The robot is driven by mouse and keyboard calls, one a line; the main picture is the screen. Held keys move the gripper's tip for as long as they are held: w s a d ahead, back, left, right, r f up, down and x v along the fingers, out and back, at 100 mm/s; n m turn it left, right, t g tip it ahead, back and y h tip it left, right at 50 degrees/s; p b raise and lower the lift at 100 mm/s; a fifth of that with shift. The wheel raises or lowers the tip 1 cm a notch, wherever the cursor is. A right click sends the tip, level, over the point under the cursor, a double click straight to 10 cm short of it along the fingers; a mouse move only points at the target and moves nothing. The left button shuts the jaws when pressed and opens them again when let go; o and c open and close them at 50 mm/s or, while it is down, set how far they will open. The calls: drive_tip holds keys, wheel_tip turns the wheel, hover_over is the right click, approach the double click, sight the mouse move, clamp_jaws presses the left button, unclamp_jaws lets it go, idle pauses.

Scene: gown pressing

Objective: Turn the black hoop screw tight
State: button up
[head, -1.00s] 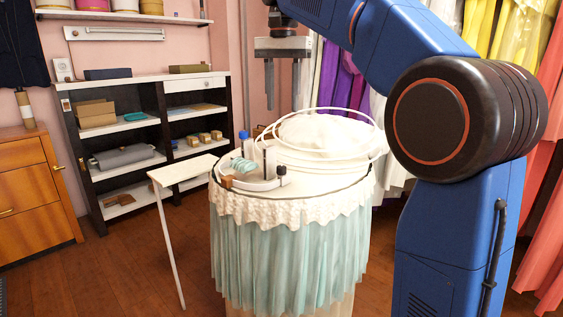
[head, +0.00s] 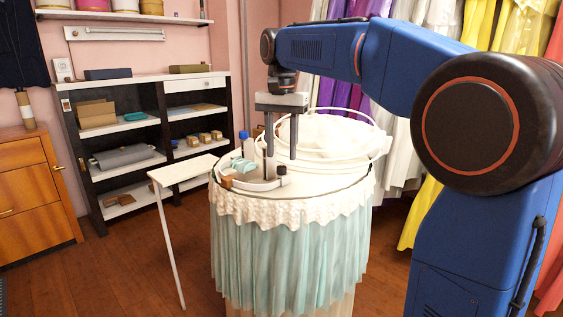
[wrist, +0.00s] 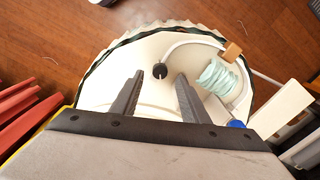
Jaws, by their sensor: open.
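The black hoop screw (head: 282,172) stands upright on the round white tabletop (head: 325,190), near its front edge, at the end of a curved white band (head: 250,184). In the wrist view the screw's round black knob (wrist: 160,71) shows between and slightly beyond my fingertips. My gripper (head: 281,168) is open, pointing down, with one finger to each side of the screw in the picture. It also shows open in the wrist view (wrist: 159,76). Nothing is between its fingers; I cannot tell whether either touches the knob or how far the fingertips are above it.
A pale teal roll (wrist: 220,78), a brown block (wrist: 232,51) and a blue-capped bottle (head: 244,138) sit near the band. Large white hoops (head: 375,143) with white fabric fill the table's back right. A small white side stand (head: 188,171) is at left.

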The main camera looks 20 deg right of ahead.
sight(282, 166)
drive_tip(key=shift+f, duration=2.1)
clamp_jaws()
